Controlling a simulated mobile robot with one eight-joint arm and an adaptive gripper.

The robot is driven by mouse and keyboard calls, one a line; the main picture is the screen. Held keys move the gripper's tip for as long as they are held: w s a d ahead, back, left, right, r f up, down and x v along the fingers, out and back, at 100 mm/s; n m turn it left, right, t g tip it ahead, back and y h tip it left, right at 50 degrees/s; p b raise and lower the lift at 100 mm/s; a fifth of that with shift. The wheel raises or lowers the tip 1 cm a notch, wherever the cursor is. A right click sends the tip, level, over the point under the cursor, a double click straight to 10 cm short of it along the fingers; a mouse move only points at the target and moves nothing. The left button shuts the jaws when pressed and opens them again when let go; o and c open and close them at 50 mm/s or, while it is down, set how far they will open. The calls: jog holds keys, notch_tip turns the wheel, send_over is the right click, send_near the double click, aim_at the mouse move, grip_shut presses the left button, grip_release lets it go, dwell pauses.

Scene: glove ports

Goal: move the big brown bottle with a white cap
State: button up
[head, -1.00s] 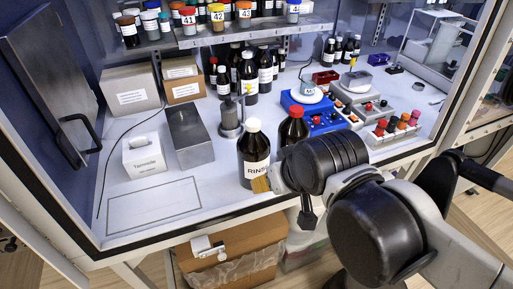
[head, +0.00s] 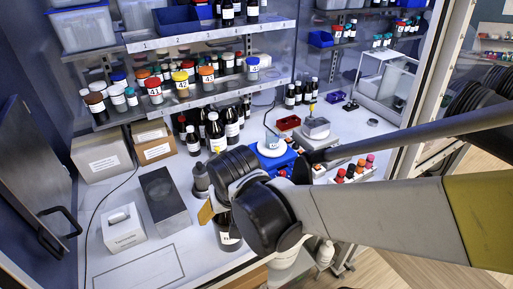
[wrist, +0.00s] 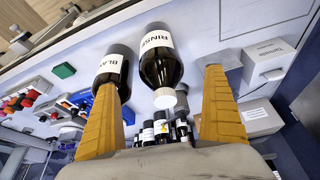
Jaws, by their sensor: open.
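The big brown bottle with a white cap, labelled RINSE, stands near the front edge of the work surface. In the head view only part of the bottle (head: 229,240) shows beside and below my gripper (head: 212,208); its cap is hidden there. In the wrist view the bottle (wrist: 160,66) and its white cap (wrist: 165,98) lie between my two spread fingers (wrist: 160,82), with visible space at both sides. My gripper is open and holds nothing. A second brown bottle (wrist: 116,64) stands close beside it, partly covered by my left-hand finger in the wrist view.
A thin outlined rectangle (head: 140,272) marks clear surface at front left. A tissue box (head: 122,230) and a grey metal block (head: 165,195) stand left of the bottle. Cartons (head: 103,155), several dark bottles and a blue device (head: 270,152) stand behind. Shelves (head: 200,95) hang above.

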aim_at(228, 220)
jog(key=shift+a, duration=0.1)
jog(key=b+x, duration=0.2)
jog(key=x, duration=0.8)
jog(key=shift+w+f+b, duration=0.15)
jog(key=shift+f+b, duration=0.15)
jog(key=shift+f, duration=0.1)
jog(key=c, duration=1.4)
